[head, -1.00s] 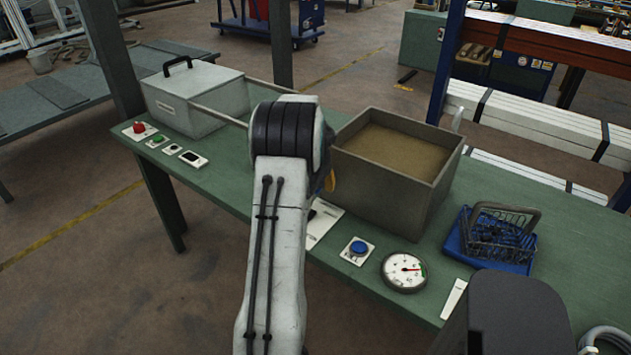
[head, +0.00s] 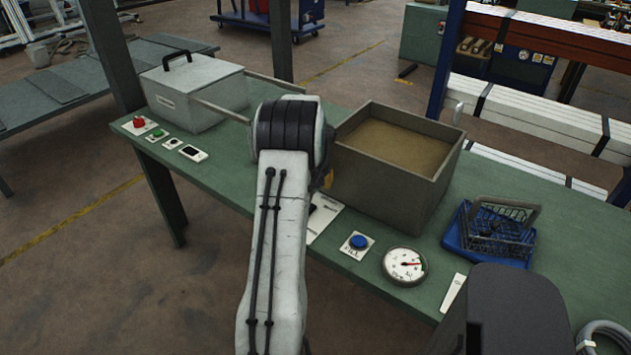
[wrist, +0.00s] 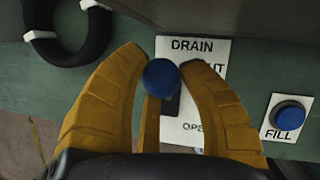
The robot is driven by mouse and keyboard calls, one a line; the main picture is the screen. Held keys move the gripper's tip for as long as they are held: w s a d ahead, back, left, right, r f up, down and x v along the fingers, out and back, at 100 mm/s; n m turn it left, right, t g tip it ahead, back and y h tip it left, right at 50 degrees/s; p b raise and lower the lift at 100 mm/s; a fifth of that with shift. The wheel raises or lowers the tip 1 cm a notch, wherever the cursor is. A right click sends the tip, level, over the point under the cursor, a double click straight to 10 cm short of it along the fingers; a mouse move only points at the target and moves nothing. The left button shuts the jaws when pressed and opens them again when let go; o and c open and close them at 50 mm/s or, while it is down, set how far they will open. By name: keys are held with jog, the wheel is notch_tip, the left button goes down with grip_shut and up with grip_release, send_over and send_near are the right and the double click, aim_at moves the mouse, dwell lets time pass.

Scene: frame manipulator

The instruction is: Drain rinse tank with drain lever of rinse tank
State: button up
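An open grey tank (head: 385,195) holds murky brown liquid and stands on the green bench, right of my arm; I take it as the rinse tank. The drain plate (head: 325,222) lies in front of it, partly behind my arm. In the wrist view the plate (wrist: 205,50) reads DRAIN, with other lettering partly covered. The drain lever's blue round knob (wrist: 160,78) sits between the yellow fingers of my gripper (wrist: 163,58). The fingers stand apart on either side of the knob; whether they press on it I cannot tell.
Right of the plate are a blue FILL button (head: 359,242) and a round gauge (head: 404,265). A lidded grey box (head: 195,97) and small controls (head: 140,124) are at the left. A black ring (wrist: 68,35) shows in the wrist view.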

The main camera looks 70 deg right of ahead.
grip_shut()
